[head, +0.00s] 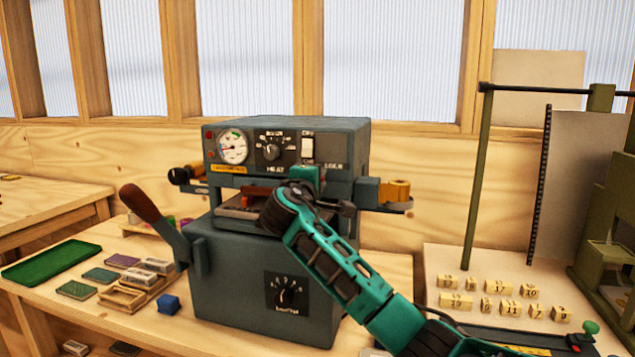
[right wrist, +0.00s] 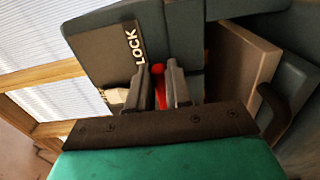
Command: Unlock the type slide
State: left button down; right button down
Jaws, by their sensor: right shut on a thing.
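The foil machine (head: 262,270) is a grey-blue box on the wooden bench. Its upper front has a gauge, a dial and a switch. The right wrist view shows a dark plate lettered LOCK (right wrist: 118,58) and a small red lever (right wrist: 158,78) beside it. My right gripper (right wrist: 161,82) is shut on the red lever, its two dark fingers on either side of it. In the head view my teal right arm reaches in from the lower right to the machine's front and hides the lever. My left gripper is not in view.
A handle with a brown grip (head: 142,204) sticks up at the machine's left. An orange foil roll (head: 397,190) sits at its right side. A green tray (head: 50,263) and small blocks lie left. Several numbered type blocks (head: 507,288) and an olive-framed stand (head: 478,170) are at right.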

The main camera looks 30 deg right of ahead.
dwell(0.4)
jog(key=c, duration=1)
grip_release()
jog(key=shift+c, duration=0.2)
jog(key=v, duration=1.3)
jog(key=shift+w, duration=0.1)
